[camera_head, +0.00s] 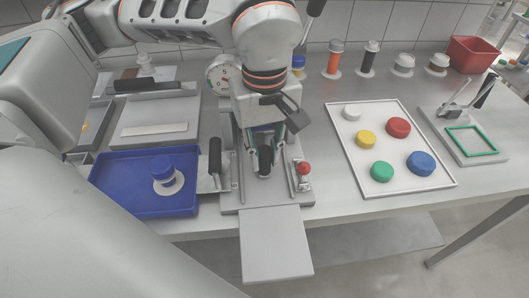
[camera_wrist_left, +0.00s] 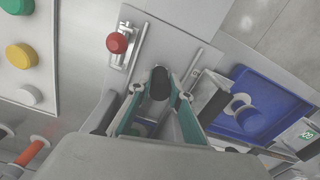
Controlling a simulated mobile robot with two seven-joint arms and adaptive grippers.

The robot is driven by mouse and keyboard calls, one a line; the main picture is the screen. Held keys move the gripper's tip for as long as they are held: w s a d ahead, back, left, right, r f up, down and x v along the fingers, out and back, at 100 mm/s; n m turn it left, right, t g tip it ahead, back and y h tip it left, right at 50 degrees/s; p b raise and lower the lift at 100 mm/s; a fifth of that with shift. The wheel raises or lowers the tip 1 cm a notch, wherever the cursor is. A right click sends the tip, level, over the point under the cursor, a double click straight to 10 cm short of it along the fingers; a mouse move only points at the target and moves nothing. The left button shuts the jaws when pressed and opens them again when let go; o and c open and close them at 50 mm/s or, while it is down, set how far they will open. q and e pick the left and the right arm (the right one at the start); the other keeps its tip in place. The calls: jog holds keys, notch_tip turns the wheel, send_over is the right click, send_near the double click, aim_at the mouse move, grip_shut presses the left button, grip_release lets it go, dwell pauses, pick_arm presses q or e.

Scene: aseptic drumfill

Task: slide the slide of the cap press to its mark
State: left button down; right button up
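The cap press (camera_head: 232,200) stands at the table's front edge, with a round dial gauge (camera_head: 222,75) behind it. A dark upright knob (camera_head: 265,160) stands in the middle of the press and also shows in the left wrist view (camera_wrist_left: 160,84); it looks like the slide's grip. My left gripper (camera_head: 264,152) points down over the press, its green-edged fingers apart on either side of the knob. It also shows in the left wrist view (camera_wrist_left: 160,98). Whether the fingers touch the knob cannot be told. Much of the slide is hidden, and I cannot make out its mark. My right gripper is not in view.
A red-knobbed lever (camera_head: 303,169) stands right of the knob and a black handle (camera_head: 215,158) left of it. A blue tray (camera_head: 118,187) lies further left. A white tray (camera_head: 342,143) of coloured caps lies right. A grey plate (camera_head: 275,245) juts over the front edge.

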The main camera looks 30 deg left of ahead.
aim_at(262, 137)
pick_arm(q)
jog(key=shift+w+a, duration=0.7)
jog(key=shift+w, duration=0.25)
jog(key=shift+w+a, duration=0.65)
jog(key=shift+w, duration=0.3)
jog(key=c, duration=2)
grip_release()
jog(key=shift+c, duration=0.2)
jog(key=shift+o, duration=1)
jog(key=shift+a, duration=0.15)
jog(key=shift+r, duration=0.1)
notch_tip(262, 137, up, 12)
